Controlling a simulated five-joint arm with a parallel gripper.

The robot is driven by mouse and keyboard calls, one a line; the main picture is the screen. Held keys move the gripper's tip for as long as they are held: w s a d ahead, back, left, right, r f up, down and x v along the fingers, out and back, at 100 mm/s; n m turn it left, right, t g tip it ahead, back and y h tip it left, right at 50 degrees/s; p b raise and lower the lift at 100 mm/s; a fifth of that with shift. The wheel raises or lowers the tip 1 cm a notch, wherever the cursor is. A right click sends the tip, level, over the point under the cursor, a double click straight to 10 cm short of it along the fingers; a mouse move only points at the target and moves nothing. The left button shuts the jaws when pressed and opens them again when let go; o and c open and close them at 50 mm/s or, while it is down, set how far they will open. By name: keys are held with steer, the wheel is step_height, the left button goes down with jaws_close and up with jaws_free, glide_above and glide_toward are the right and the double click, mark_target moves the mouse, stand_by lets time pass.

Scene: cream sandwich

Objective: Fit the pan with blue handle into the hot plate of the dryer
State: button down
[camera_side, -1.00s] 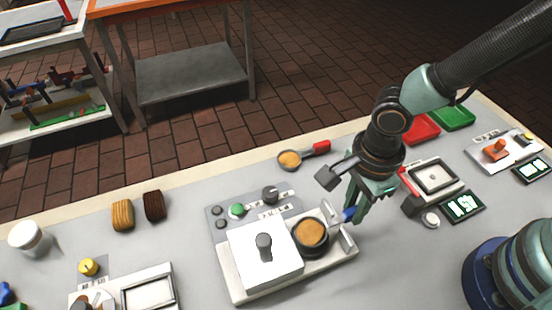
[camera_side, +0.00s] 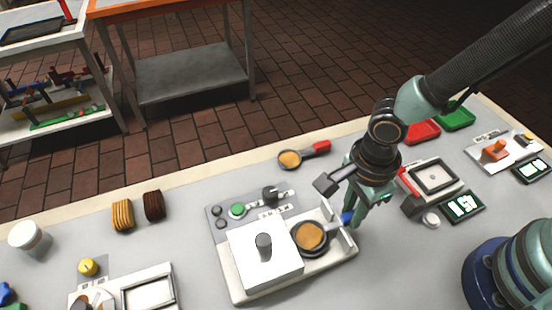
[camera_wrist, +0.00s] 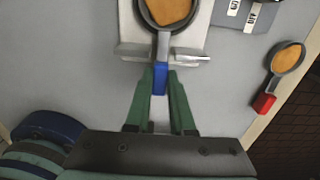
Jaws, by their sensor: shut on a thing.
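The pan with blue handle (camera_side: 312,237) holds a round tan filling and sits on or just over the right part of the dryer (camera_side: 240,290), beside its white block. Whether it is fully seated in the hot plate cannot be told; the plate is hidden under it. My gripper (camera_side: 352,222) is shut on the blue handle at the dryer's right end. In the wrist view, my gripper (camera_wrist: 160,90) has its green fingers on both sides of the blue handle (camera_wrist: 160,78), and the pan (camera_wrist: 167,14) points away, its handle passing between the dryer's end walls (camera_wrist: 190,54).
A pan with red handle (camera_side: 290,159) lies behind the dryer, also in the wrist view (camera_wrist: 287,58). The dryer's panel (camera_side: 222,211) has a green button and knobs. A device with a framed plate (camera_side: 434,176) stands right of my gripper.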

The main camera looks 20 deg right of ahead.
steer(key=shift+f, duration=0.15)
steer(key=c, duration=0.7)
jaws_free()
step_height(320, 180, up, 12)
steer(key=w+d+r+n+t, duration=0.2)
steer(key=d+r+n, duration=0.2)
steer(key=d+n, duration=0.5)
steer(key=w+d+r+n+t, duration=0.3)
steer(key=d+r+n, duration=0.2)
steer(key=d+n, duration=0.4)
steer(key=d, duration=0.3)
steer(key=shift+w+d+r+t, duration=0.15)
steer(key=shift+w+t, duration=0.1)
steer(key=shift+t, duration=0.05)
